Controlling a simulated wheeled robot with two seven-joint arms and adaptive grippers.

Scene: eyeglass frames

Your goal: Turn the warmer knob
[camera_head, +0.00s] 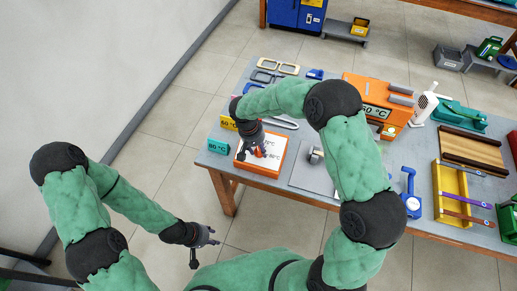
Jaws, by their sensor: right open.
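A low orange and white panel (270,168) with temperature marks lies near the front left of the table. A small orange-red part (261,151), which looks like the knob, shows on it. My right gripper (256,152) is open over this panel, with its fingers at the orange-red part. I cannot tell whether they touch it, as the gripper hides part of the panel. An orange box (375,92) with a 60 °C display stands further back, partly behind my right arm. My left gripper (204,245) is empty, its fingers apart, low in front of the table.
Teal (218,146) and yellow (228,122) temperature tags stand left of the panel. Eyeglass frames (266,76) lie at the back left. A grey plate (311,178), a blue tool (410,193) and a yellow tray (451,196) are to the right. Floor is clear around my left gripper.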

